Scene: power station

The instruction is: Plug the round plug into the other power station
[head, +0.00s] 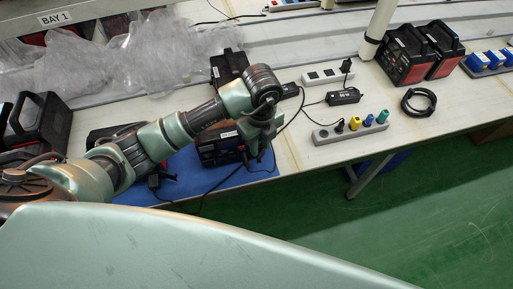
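A black and red power station (220,152) stands on the blue mat (190,178) near the bench's front edge, partly hidden by my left arm. A second dark power station (108,135) is to its left, mostly hidden behind my arm. A black box-shaped unit (228,66) stands farther back. My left gripper (262,146) points down at the right side of the front power station; its fingers are too small and dark to tell whether they hold a plug. A black plug-like piece (154,181) with a cable lies at the mat's front edge. My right gripper is out of view.
A grey strip (350,133) with coloured plugs, a white strip (325,76), a black adapter (343,97) and a coiled cable (418,102) lie to the right. Clear plastic sheeting (130,55) lies behind. A cable (200,198) loops below the bench edge.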

